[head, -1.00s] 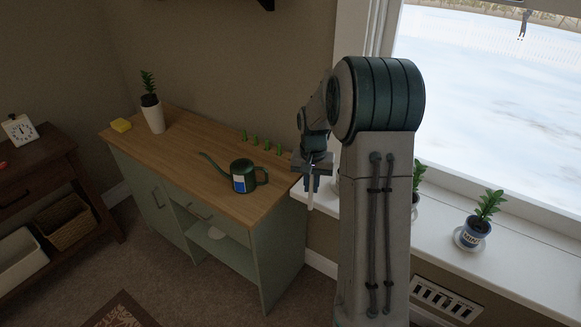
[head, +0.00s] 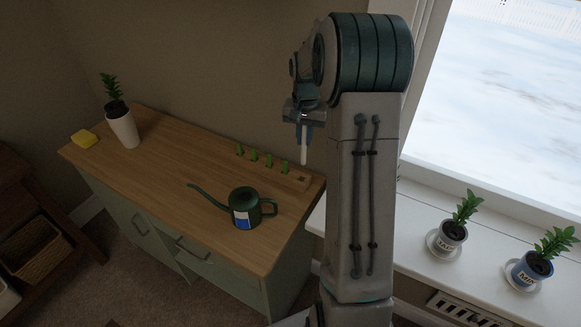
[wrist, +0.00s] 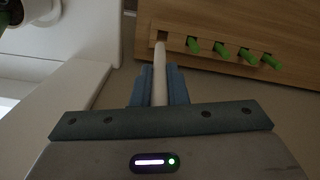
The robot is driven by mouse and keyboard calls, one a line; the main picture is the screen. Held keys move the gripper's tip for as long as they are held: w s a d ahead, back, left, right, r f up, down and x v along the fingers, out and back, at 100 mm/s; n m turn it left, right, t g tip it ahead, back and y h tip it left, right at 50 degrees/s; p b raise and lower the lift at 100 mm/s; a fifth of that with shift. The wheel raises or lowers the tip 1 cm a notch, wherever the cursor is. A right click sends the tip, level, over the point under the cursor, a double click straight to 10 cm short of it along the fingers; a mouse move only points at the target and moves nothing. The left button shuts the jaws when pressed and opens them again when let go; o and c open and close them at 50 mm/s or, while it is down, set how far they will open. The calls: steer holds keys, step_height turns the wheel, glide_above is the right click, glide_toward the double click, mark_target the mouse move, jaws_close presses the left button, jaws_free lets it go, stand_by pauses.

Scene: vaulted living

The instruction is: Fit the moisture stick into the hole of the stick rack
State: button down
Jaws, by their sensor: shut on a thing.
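My gripper (head: 304,133) is shut on the white moisture stick (head: 304,153), which hangs down from it roughly upright. In the wrist view the stick (wrist: 159,75) runs between the blue fingers of my gripper (wrist: 157,88). The wooden stick rack (head: 291,178) lies at the back right of the cabinet top, and several green-topped sticks stand in it. In the wrist view an open dark hole (wrist: 163,37) shows at the left end of the rack (wrist: 216,54). The stick's tip appears just beside this hole; in the head view it appears above the rack's right end.
A green watering can (head: 243,208) stands on the cabinet top (head: 165,180) in front of the rack. A white-potted plant (head: 122,130) and a yellow sponge (head: 84,138) are at the far left. Two potted plants stand on the windowsill (head: 400,225) to the right.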

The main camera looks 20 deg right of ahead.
mark_target(302, 161)
steer(key=shift+w, duration=0.3)
step_height(302, 161, down, 10)
steer(key=shift+r+p, duration=0.1)
steer(key=shift+p, duration=0.55)
steer(key=shift+f, duration=0.2)
steer(key=c, duration=1.4)
jaws_free()
steer(key=shift+c, duration=0.2)
steer(key=shift+r, duration=0.15)
